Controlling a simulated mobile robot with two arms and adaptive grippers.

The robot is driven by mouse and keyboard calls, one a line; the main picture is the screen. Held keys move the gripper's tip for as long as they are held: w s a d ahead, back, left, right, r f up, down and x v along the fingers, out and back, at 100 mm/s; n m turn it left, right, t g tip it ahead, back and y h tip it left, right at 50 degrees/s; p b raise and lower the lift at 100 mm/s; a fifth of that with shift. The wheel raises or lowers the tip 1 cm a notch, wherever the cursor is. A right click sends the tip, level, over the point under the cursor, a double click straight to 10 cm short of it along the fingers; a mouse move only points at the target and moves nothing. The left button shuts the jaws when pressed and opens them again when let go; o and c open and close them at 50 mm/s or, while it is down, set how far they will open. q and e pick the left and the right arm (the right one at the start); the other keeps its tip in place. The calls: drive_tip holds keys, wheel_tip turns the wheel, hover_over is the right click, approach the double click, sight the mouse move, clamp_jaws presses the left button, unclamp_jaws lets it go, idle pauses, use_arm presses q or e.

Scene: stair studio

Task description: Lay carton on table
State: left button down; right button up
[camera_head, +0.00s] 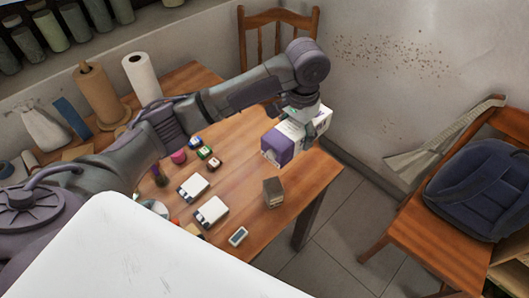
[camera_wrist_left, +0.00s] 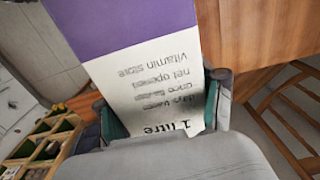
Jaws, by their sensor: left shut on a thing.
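A purple and white carton (camera_head: 279,148) is at the right end of the wooden table (camera_head: 240,185) in the head view. My left gripper (camera_head: 303,120) comes over it from above and is shut on it. The carton lies on its side, its long axis close to level, with its purple end towards the camera. I cannot tell whether it touches the table top. In the left wrist view the carton (camera_wrist_left: 150,65) shows printed text, and the gripper's pads (camera_wrist_left: 163,112) press its two sides. My right gripper is not in view.
A small grey-brown box (camera_head: 273,192) stands near the table's front edge. White cases (camera_head: 211,212), a small device (camera_head: 238,236) and several small coloured items (camera_head: 205,152) lie further left. Paper rolls (camera_head: 142,78) stand at the back. A chair with a blue backpack (camera_head: 480,190) is at right.

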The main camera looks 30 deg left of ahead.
use_arm(q)
drive_tip(key=f+b, duration=0.1)
drive_tip(key=f, duration=0.1)
drive_tip(key=f+b, duration=0.1)
drive_tip(key=shift+w+f+b, duration=0.1)
drive_tip(key=shift+w+b, duration=0.15)
drive_tip(key=shift+b, duration=0.05)
drive_tip(key=shift+w+f, duration=0.1)
drive_tip(key=shift+f, duration=0.15)
drive_tip(key=a+f, duration=0.2)
drive_tip(key=a, duration=0.1)
drive_tip(key=w+a+f, duration=0.1)
drive_tip(key=a+f, duration=0.1)
drive_tip(key=a, duration=0.2)
drive_tip(key=a+f, duration=0.2)
drive_tip(key=a, duration=0.2)
drive_tip(key=shift+w+a+f, duration=0.15)
drive_tip(key=shift+w+f, duration=0.15)
drive_tip(key=shift+w, duration=0.1)
drive_tip(key=shift+a+f, duration=0.1)
drive_tip(key=shift+f, duration=2)
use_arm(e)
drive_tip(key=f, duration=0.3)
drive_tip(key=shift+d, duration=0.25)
